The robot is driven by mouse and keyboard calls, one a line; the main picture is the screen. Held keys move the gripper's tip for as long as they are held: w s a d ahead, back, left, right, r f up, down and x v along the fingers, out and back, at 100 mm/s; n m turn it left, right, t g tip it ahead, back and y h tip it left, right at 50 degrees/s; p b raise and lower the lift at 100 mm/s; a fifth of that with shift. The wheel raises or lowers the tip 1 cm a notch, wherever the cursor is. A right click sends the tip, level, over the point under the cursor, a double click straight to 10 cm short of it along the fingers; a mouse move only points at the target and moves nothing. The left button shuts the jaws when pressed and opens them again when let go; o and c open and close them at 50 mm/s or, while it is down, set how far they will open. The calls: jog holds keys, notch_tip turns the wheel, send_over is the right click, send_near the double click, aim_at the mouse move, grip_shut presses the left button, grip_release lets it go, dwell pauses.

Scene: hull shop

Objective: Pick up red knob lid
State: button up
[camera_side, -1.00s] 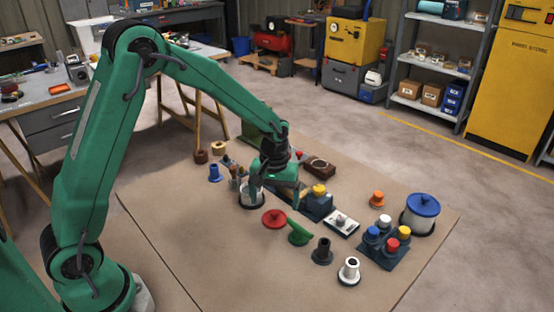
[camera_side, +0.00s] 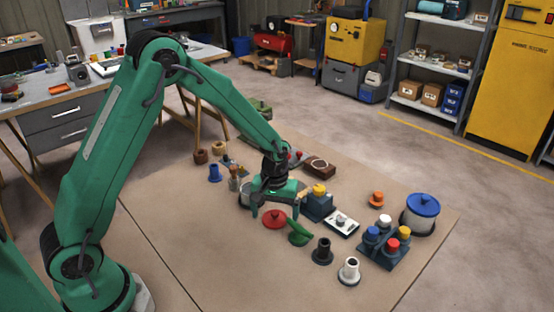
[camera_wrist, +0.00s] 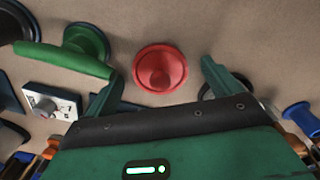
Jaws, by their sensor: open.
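The red knob lid (camera_side: 274,219) lies flat on the brown mat, knob up. In the wrist view the red knob lid (camera_wrist: 160,70) sits just beyond and between the fingertips, nearer the left one. My gripper (camera_side: 274,210) is open and empty, low over the mat beside the lid in the side view. In the wrist view the two green fingers of my gripper (camera_wrist: 160,75) are spread wide, with no visible contact on the lid.
A green handled piece (camera_side: 299,234) stands close to the right of the lid, also seen in the wrist view (camera_wrist: 86,42). A grey pot (camera_side: 244,196) is behind my gripper. A black knob (camera_side: 322,252) and white knob (camera_side: 349,271) stand in front.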

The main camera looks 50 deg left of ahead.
aim_at(275, 212)
jog(key=shift+c, duration=0.4)
jog(key=c, duration=1)
jog(key=shift+r, duration=0.1)
jog(key=shift+r, duration=4.95)
jog(key=a, duration=0.3)
jog(key=a+r, duration=0.1)
jog(key=a, duration=0.6)
jog(key=shift+w+a+r, duration=0.25)
jog(key=shift+r, duration=0.05)
